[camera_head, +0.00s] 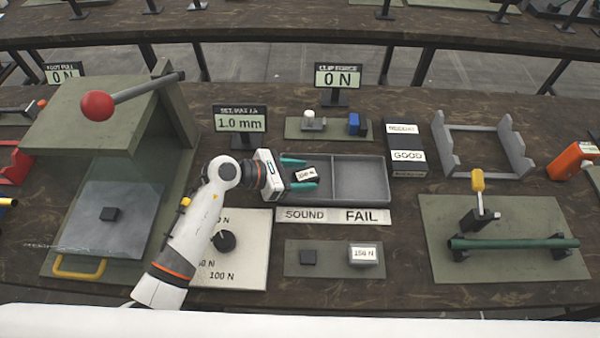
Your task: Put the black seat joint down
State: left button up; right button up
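My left gripper (310,172) reaches in from the left over the left compartment of the grey two-part tray (388,180). Its two teal fingertips are apart. A small black block with a white label (306,174) shows between the fingers, over the SOUND side. The fingers look spread wider than the block; whether it rests on the tray floor is hard to tell. Which is the black seat joint cannot be read. My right gripper is not in view.
The tray's FAIL compartment is empty. A press with a red-knobbed lever (97,105) stands at left. A dial board (250,262) lies below my arm. A labelled grey block (363,256) is on the mat. A fixture with a green rod (512,242) is at right.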

pick_arm(q)
jog(key=shift+r, duration=0.2)
jog(key=shift+s+a+r+p, duration=0.1)
jog(key=shift+a+r+p, duration=0.15)
jog(key=shift+p, duration=0.1)
jog(key=p+v, duration=0.3)
jog(key=v, duration=0.7)
jog(key=shift+s+a+p, duration=0.15)
jog(key=shift+a+p, duration=0.15)
jog(key=shift+s+a+r, duration=0.15)
jog(key=shift+a+r, duration=0.1)
jog(key=shift+a, duration=0.05)
